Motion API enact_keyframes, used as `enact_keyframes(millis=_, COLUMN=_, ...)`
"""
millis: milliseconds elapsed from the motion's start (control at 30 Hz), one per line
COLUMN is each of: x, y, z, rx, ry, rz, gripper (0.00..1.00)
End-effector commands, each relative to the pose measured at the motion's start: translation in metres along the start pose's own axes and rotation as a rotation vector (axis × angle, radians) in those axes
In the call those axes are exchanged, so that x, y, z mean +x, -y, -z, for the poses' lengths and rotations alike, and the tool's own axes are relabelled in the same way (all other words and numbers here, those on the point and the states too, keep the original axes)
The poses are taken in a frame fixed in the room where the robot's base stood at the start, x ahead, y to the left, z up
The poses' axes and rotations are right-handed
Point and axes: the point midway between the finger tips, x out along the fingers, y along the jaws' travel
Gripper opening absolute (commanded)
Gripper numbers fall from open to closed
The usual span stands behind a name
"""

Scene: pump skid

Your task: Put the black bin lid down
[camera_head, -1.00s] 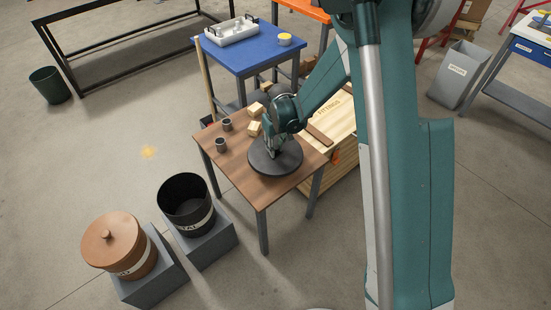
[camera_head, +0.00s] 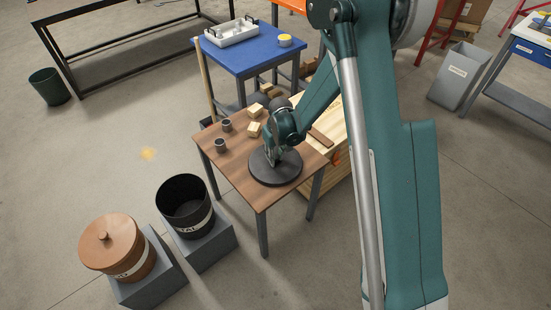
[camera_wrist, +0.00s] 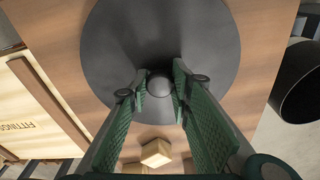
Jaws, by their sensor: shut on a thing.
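The black bin lid (camera_head: 284,174) is a dark round disc at the front right of the brown wooden table (camera_head: 240,180). It also fills the upper middle of the wrist view (camera_wrist: 215,45), with its round knob (camera_wrist: 160,86) between my fingers. My gripper (camera_head: 271,157) comes down from above and is shut on the knob. The lid lies flat on or just above the tabletop; I cannot tell which. The black bin (camera_head: 180,216) stands open on a grey plinth, and its rim shows at the right of the wrist view (camera_wrist: 302,85).
Two dark cups (camera_head: 223,135) and several wooden blocks (camera_head: 254,120) share the table. A crate (camera_head: 325,145) stands close on its right. A brown lidded bin (camera_head: 125,262) is beside the black bin. The table's left front is clear.

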Motion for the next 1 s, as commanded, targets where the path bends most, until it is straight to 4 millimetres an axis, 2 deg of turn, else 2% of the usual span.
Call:
enact_keyframes(millis=467, x=0.0051, y=0.0001, z=-0.001, rx=0.0, ry=0.0, rz=0.0, gripper=0.07)
enact_keyframes(millis=500, x=0.005, y=0.0001, z=-0.001, rx=0.0, ry=0.0, rz=0.0, gripper=0.24)
enact_keyframes(millis=600, x=0.0044, y=0.0001, z=-0.0009, rx=0.0, ry=0.0, rz=0.0, gripper=0.36)
enact_keyframes(millis=1000, x=0.0032, y=0.0001, z=-0.0007, rx=0.0, ry=0.0, rz=0.0, gripper=0.36)
